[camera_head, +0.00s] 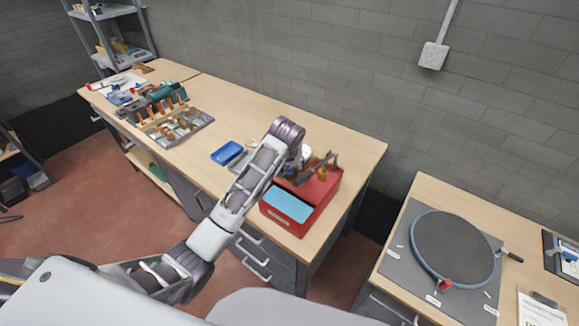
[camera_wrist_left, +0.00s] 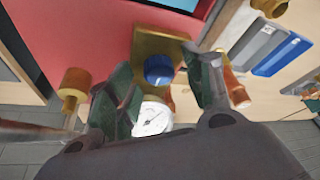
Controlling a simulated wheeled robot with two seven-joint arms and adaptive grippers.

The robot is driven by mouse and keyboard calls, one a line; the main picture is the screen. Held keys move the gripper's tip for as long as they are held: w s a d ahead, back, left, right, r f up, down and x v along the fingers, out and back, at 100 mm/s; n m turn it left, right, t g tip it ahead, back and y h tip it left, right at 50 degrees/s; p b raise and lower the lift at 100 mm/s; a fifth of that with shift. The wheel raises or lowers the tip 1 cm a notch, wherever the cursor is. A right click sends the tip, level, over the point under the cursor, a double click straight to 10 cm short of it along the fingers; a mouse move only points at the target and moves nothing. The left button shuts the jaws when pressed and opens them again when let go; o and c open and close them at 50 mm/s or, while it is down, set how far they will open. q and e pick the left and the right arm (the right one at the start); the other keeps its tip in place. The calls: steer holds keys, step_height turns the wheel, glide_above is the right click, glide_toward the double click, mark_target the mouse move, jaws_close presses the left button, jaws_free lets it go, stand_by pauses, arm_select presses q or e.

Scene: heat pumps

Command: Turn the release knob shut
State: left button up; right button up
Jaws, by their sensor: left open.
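A blue round knob (camera_wrist_left: 158,70) sits on a brass block (camera_wrist_left: 150,45) in the left wrist view, against the red box (camera_wrist_left: 75,35). I take it for the release knob. A white dial gauge (camera_wrist_left: 152,118) is just below it, partly hidden by my gripper. My left gripper (camera_wrist_left: 165,88) is open, its dark green finger pads on either side of the knob with gaps showing. I cannot tell whether the tips reach the knob's depth. In the head view the red box (camera_head: 322,190) stands at the bench's right end, and my left arm hides much of the fittings. My right gripper is not in view.
Brass and copper fittings (camera_wrist_left: 73,85) flank the knob closely. A blue tray (camera_head: 227,153) lies left of my arm on the bench. A rack of parts (camera_head: 170,122) stands further left. A second table with a round dark plate (camera_head: 453,247) is at right, across a gap.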

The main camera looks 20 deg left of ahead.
arm_select(q)
steer(key=c, duration=1)
steer(key=shift+m, duration=0.4)
steer(key=m+h, duration=0.1)
steer(key=m, duration=0.2)
steer(key=m+h, duration=0.1)
steer(key=m, duration=0.1)
steer(key=shift+a+m+h, duration=0.2)
steer(key=shift+m+h, duration=0.1)
steer(key=shift+m, duration=0.1)
steer(key=m+h, duration=0.1)
steer(key=m, duration=0.2)
steer(key=m+g+h, duration=0.1)
steer(key=m, duration=0.2)
steer(key=shift+w+a+g, duration=0.1)
steer(key=shift+w+g, duration=0.05)
steer(key=shift+g, duration=0.15)
steer(key=shift+r+m, duration=0.1)
steer(key=shift+m, duration=0.3)
steer(key=o, duration=1)
